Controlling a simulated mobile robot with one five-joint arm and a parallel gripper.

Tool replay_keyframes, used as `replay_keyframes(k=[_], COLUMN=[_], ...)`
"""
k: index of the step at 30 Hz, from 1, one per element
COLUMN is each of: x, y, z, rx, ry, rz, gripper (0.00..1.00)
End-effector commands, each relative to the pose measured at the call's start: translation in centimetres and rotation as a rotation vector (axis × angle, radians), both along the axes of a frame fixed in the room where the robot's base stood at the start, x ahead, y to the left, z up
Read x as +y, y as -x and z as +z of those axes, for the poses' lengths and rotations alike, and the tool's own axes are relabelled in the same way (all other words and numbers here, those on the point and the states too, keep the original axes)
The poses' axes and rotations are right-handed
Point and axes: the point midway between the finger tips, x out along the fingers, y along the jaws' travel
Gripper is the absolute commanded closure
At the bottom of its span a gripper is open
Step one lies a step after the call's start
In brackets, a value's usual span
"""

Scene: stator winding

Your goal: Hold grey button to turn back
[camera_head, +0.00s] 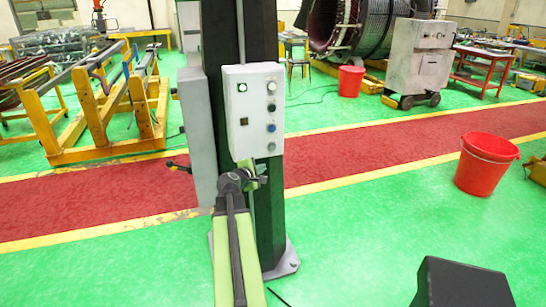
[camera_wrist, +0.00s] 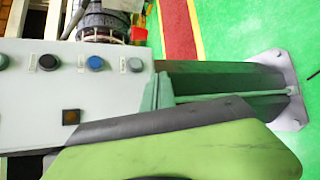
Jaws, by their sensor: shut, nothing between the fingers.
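A white control box (camera_head: 253,110) is mounted on a dark column. Its right-hand row holds several round buttons, with a blue button (camera_head: 271,127) above the grey button (camera_head: 271,147), which is lowest. In the wrist view the box appears sideways, with the grey button (camera_wrist: 135,65) at the right end of the row, beside the blue button (camera_wrist: 95,63). My gripper (camera_head: 246,166) is shut and empty at the box's lower edge, below and left of the grey button. In the wrist view my gripper (camera_wrist: 158,92) shows near that edge, apart from the grey button in the picture.
The dark column (camera_head: 266,210) stands on a grey base plate (camera_head: 284,262). A red bucket (camera_head: 486,165) stands on the green floor at the right. A yellow frame (camera_head: 105,105) is at the left. The floor at the front left is clear.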

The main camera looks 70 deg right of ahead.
Motion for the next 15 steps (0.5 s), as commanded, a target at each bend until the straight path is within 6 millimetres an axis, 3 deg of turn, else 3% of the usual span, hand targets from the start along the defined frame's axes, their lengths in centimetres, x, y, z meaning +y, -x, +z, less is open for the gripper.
replay_keyframes(k=[1,3,6,15], x=[-1.5,-2.9,-4.0,-4.4], y=[2.1,4.2,6.1,6.8], z=[-0.2,0.2,0.7,1.0], rx=[0.043,0.101,0.155,0.177], ry=[0.027,0.060,0.087,0.096], rz=[-0.005,-0.003,0.000,0.002], gripper=[1.00,1.00,1.00,1.00])
